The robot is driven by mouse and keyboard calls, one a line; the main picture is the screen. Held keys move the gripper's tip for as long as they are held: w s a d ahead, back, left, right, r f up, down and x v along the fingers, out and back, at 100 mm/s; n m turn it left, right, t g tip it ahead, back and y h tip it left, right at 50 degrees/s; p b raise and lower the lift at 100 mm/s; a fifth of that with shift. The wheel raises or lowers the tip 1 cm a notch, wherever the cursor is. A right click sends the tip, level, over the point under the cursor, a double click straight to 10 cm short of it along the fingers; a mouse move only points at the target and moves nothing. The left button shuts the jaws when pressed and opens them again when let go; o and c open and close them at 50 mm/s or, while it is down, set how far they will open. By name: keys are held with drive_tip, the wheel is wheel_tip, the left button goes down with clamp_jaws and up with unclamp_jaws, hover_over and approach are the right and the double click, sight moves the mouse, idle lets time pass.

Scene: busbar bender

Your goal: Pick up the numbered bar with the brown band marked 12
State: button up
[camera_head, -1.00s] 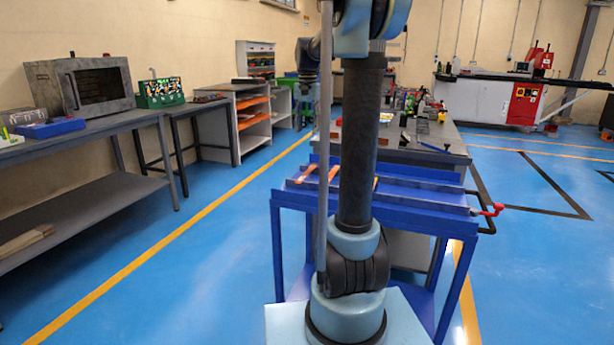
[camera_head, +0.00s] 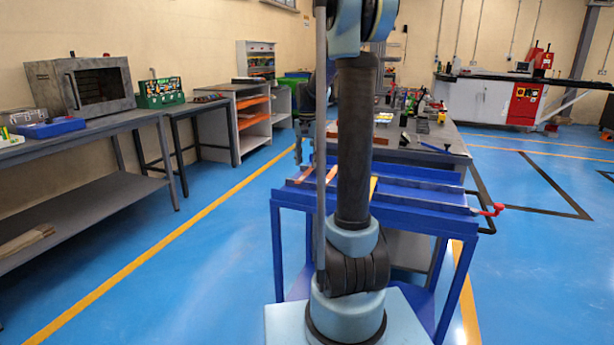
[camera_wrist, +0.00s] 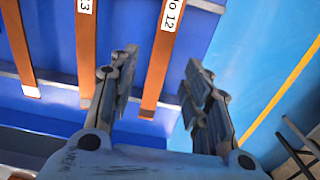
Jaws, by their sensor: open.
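The bar marked 12 (camera_wrist: 161,65) is a flat brown-orange strip with a white label reading "No 12" near the top of the wrist view. It lies on the blue bench (camera_wrist: 140,40). My gripper (camera_wrist: 162,58) is open and empty. Its two fingers appear on either side of the number 12 bar in the wrist view, apart from it; I cannot tell the remaining height. In the head view my gripper (camera_head: 299,152) hangs by the left edge of the blue bench (camera_head: 400,193), partly behind my arm.
A bar marked 13 (camera_wrist: 86,50) lies left of the number 12 bar, with another brown bar (camera_wrist: 19,45) farther left. Blue floor is open right of the bench's edge. A grey worktable (camera_head: 425,150) with tools stands behind the blue bench.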

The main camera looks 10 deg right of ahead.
sight(307, 172)
drive_tip(key=shift+f, duration=1.6)
clamp_jaws()
